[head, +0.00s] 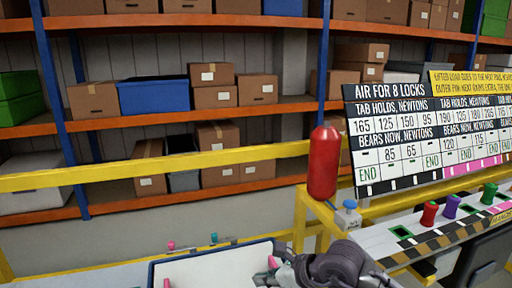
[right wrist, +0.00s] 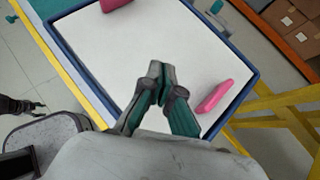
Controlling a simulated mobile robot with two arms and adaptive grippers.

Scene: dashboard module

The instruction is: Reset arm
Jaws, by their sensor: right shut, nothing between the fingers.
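My right gripper (head: 280,271) is at the bottom of the head view, over a white tray with a dark blue rim (head: 152,272). In the right wrist view its green and grey fingers (right wrist: 157,76) meet at the tips, shut and empty above the bare white tray floor. The tray's blue rim (right wrist: 72,62) shows there too. A pink block (right wrist: 214,96) lies right of the fingers, apart from them. Another pink block (right wrist: 116,4) is cut off at the top edge. A small dark jointed part (right wrist: 20,105) at the left edge looks like my left gripper; its fingers are unclear.
A red cylinder (head: 323,163) stands on the yellow frame, right of the tray. Further right, a bench holds a red cup (head: 429,213), a purple cup (head: 450,206) and a green cup (head: 488,193), below a sign board (head: 391,136). A yellow rail (head: 150,168) fronts the shelves.

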